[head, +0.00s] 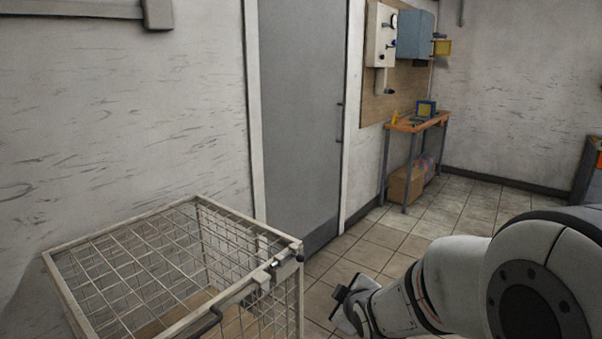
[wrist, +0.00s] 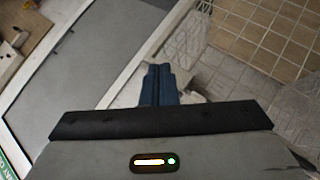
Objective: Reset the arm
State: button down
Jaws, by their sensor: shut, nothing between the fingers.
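My gripper (wrist: 160,74) shows in the wrist view with its two dark blue fingers pressed together and nothing between them. In the head view my gripper (head: 341,293) is at the lower right, at the end of my white arm, above the tiled floor. It is to the right of the wire cage and apart from it. The fingertips are small and hard to make out there.
A wire mesh cage (head: 296,246) stands at the lower left. A grey door (head: 300,110) is behind it. A wooden workbench (head: 418,123) with small items stands at the back, a cardboard box (head: 403,187) beneath it. The tiled floor (head: 460,205) between is clear.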

jog(key=s+d+r+m+g, duration=0.1)
jog(key=s+m+g, duration=0.1)
jog(key=s+m, duration=0.2)
jog(key=s+d+r+m+g+h+p, duration=0.1)
jog(key=s+d+r+m+g, duration=0.1)
jog(key=s, duration=0.8)
jog(key=s+d+r+m+g, duration=0.2)
jog(key=s+m+g, duration=0.2)
jog(key=s, duration=0.4)
jog(key=shift+d+m+h, duration=0.2)
jog(key=shift+m+h, duration=0.2)
jog(key=shift+m, duration=0.5)
jog(key=c, duration=2.1)
grip_release()
jog(key=shift+r, duration=0.1)
